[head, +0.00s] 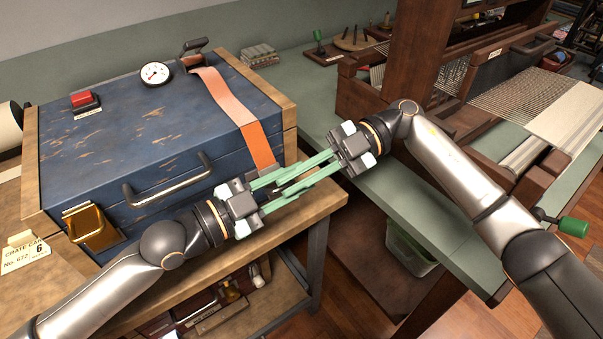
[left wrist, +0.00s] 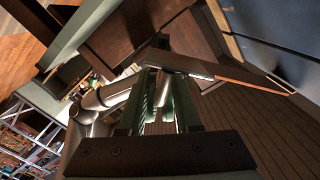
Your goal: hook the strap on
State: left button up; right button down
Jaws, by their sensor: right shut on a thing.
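A worn blue crate (head: 140,125) with wooden ends stands on the bench at the left. An orange strap (head: 230,105) runs from a dark buckle (head: 195,46) at the back of its lid, over the front edge and down the front right. In the left wrist view the strap (left wrist: 235,72) slants toward the crate front. My right gripper (head: 290,181) is shut on the strap's lower end, which the fingers mostly hide. My left gripper (head: 292,184) is open, its fingers close to and overlapping the right fingers in view. Any hook there is hidden.
A dial gauge (head: 155,74) and red switch (head: 82,98) are on the lid. A metal handle (head: 168,186) and brass catch (head: 90,225) stick out in front. A wooden loom (head: 420,60) stands on the green table (head: 320,110) at the right.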

aim_at(274, 192)
pick_arm(q)
jog(key=shift+v, duration=3.45)
jog(key=s+d+f+n, duration=0.2)
jog(key=s+d+f, duration=0.1)
jog(key=f, duration=0.3)
jog(key=s+d+f+n, duration=0.2)
jog(key=f, duration=0.5)
jog(key=s+a+f+n+y, duration=0.2)
jog(key=a+f+n+y, duration=0.3)
jog(key=f, duration=0.4)
jog(key=s+a+f+n+g+y+b, duration=0.1)
jog(key=s+a+f+n+y, duration=0.2)
jog(key=f, duration=0.6)
jog(key=a+n+y, duration=0.2)
jog(key=a+y, duration=0.1)
jog(key=shift+f, duration=0.35)
pick_arm(e)
jog(key=shift+w+d+f, duration=0.2)
jog(key=shift+w+f, duration=0.35)
jog(key=shift+f, duration=0.05)
pick_arm(q)
jog(key=shift+s, duration=0.15)
pick_arm(e)
jog(key=shift+t, duration=0.3)
pick_arm(q)
jog(key=shift+f+b, duration=0.3)
jog(key=shift+b, duration=0.1)
pick_arm(e)
jog(key=shift+w+a+f+n, duration=0.1)
jog(key=shift+f+n, duration=0.2)
